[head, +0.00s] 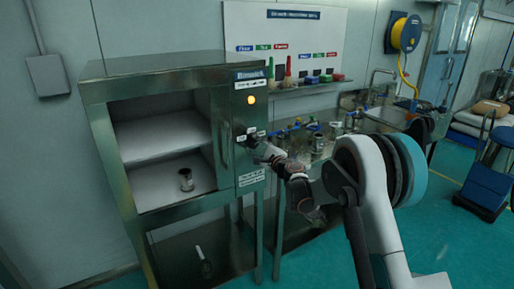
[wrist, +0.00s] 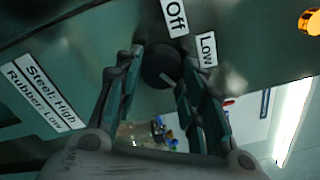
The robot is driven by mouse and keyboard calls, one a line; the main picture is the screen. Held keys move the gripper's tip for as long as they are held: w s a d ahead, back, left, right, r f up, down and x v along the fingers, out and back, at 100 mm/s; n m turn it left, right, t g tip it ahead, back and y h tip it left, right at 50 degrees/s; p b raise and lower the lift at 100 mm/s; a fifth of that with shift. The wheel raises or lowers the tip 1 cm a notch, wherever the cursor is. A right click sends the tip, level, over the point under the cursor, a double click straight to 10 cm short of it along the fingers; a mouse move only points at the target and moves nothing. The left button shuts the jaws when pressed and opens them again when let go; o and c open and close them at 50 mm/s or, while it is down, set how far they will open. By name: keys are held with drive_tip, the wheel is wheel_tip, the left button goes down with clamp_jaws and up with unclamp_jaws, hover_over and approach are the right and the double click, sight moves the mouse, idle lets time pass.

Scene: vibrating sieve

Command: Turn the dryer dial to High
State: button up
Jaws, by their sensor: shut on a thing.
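The dryer (head: 160,75) is a metal cabinet at the left of the head view, with an open two-level chamber. Its dial, a round black knob, shows in the wrist view (wrist: 160,66), with an "Off" label (wrist: 175,17) above it and a "Low" label (wrist: 207,48) to its upper right. A white mark shows on the knob's lower edge. No "High" dial label is visible there. My gripper (wrist: 158,82) has its two fingers on either side of the knob and is shut on it. In the head view, my gripper (head: 250,141) is at the dryer's control panel.
An orange lamp (head: 251,99) is lit on the panel. A "Steel: High, Rubber: Low" sign (wrist: 42,91) is on the panel. A bench with a sink (head: 385,117) and several vessels stands to the right.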

drive_tip(key=o, duration=1)
drive_tip(key=v, duration=1.2)
